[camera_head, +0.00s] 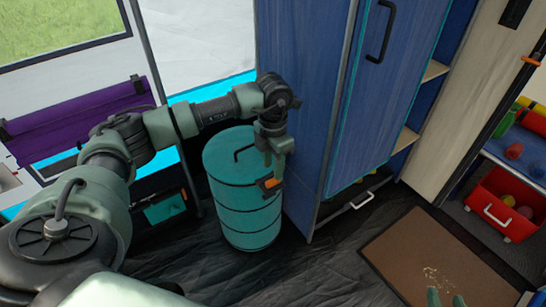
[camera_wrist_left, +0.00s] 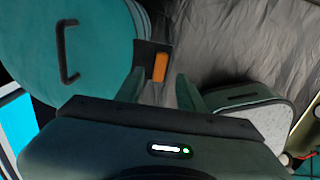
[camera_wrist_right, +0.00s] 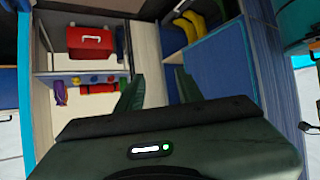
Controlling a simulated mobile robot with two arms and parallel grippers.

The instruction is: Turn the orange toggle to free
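The orange toggle (camera_head: 271,184) sits on a dark plate on the side of a teal barrel (camera_head: 240,215). My left gripper (camera_head: 273,163) points down just above the toggle at the barrel's right side. In the left wrist view, the toggle (camera_wrist_left: 160,66) shows upright between and beyond the two fingers of my left gripper (camera_wrist_left: 160,85), which are apart and empty. Contact with the toggle cannot be told. My right gripper (camera_wrist_right: 158,85) is open and empty, far from the barrel; only its tips show at the bottom of the head view.
A blue cabinet (camera_head: 305,80) stands close behind and right of the barrel. A brown mat (camera_head: 420,250) lies on the dark floor at right. A purple roll (camera_head: 80,115) is at left.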

